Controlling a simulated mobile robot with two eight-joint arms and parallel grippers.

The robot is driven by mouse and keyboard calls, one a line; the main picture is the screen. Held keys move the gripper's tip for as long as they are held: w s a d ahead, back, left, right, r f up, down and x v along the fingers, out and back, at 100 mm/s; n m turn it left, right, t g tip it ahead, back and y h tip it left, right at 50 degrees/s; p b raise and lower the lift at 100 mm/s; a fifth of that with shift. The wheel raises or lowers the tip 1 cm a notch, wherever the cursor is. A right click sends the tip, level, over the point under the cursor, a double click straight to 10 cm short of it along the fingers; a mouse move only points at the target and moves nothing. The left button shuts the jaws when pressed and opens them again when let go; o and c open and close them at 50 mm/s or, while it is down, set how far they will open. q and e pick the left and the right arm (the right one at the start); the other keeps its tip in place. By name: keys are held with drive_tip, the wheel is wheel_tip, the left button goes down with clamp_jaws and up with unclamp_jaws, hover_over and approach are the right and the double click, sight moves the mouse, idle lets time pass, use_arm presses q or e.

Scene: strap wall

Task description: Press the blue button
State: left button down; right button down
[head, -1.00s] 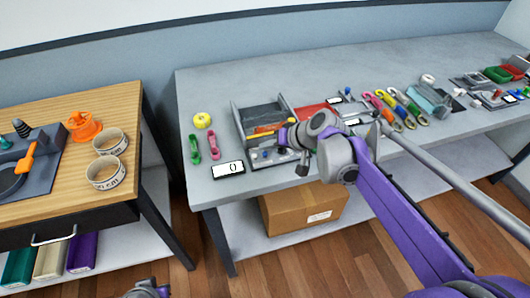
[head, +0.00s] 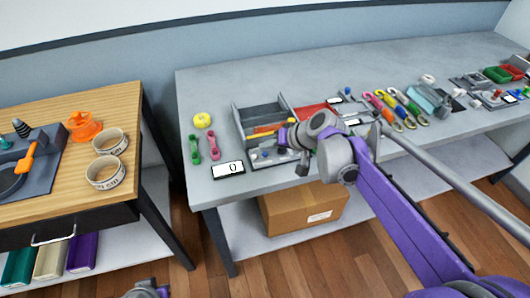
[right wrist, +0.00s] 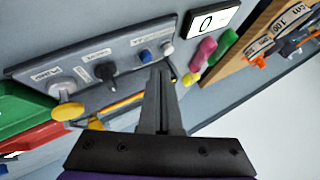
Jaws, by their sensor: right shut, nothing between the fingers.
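In the head view the blue button (head: 265,154) is small, at the front of the table. My right gripper (right wrist: 159,70) is shut and empty. Its tips show just below and right of the blue button in the wrist view; the gap in depth cannot be told. Only a small part of my left arm shows at the bottom edge.
A white display (right wrist: 213,20) reading 0 lies beside the panel. A grey divided bin (head: 262,116) stands behind the panel.

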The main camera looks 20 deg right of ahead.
sight(268, 159)
drive_tip(key=shift+f, duration=0.15)
drive_tip(key=shift+f, duration=0.3)
drive_tip(key=shift+f+b, duration=0.3)
drive_tip(key=shift+f, duration=0.1)
idle(0.7)
drive_tip(key=shift+r, duration=0.15)
drive_tip(key=shift+r+p, duration=0.75)
wheel_tip(268, 159, up, 5)
drive_tip(key=p, duration=0.4)
drive_tip(key=shift+s, duration=0.1)
idle(0.8)
